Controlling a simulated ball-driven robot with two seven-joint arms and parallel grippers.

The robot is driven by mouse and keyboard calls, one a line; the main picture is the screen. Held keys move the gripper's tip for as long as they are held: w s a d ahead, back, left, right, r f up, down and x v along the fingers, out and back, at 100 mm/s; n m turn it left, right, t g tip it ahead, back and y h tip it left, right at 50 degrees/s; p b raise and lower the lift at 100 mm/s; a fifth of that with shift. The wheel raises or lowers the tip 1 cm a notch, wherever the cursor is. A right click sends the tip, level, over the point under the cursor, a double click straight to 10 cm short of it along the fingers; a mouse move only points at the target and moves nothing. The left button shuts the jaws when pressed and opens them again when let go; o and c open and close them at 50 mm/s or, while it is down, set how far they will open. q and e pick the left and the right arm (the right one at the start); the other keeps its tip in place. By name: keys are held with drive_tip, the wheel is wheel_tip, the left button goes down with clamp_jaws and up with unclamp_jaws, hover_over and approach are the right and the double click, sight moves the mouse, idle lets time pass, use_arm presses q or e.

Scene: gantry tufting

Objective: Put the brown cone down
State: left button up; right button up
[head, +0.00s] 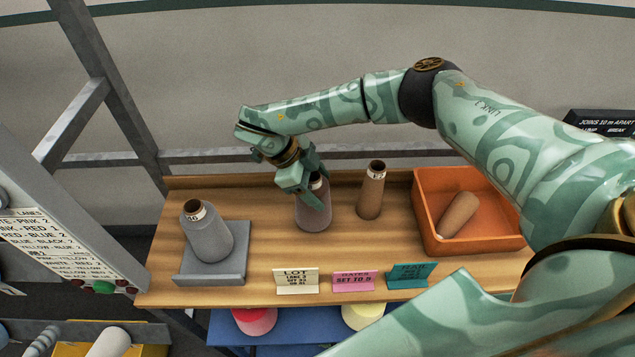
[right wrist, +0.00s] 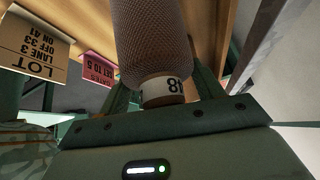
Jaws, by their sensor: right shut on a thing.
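My right gripper (head: 308,188) is shut on the upper end of a dull mauve-brown cone (head: 313,213). The cone is upright over the wooden table, between a grey cone and a tan cone. Its base is at or very near the tabletop; I cannot tell whether it touches. In the right wrist view, the cone (right wrist: 152,38) runs up between the fingers of the gripper (right wrist: 165,90), with a white number label near its narrow end. Its base is out of that view. My left gripper is not in view.
The grey cone (head: 207,235) stands on a grey holder (head: 212,277) at left. The tan cone (head: 371,192) stands close right. An orange bin (head: 425,215) holds a lying brown cone (head: 459,214). Cards (head: 297,281) line the front edge. Bare wood (head: 270,240) lies left of the held cone.

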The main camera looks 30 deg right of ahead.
drive_tip(key=o, duration=1.4)
drive_tip(key=shift+c, duration=0.2)
drive_tip(key=b+v, duration=0.2)
drive_tip(key=v, duration=1)
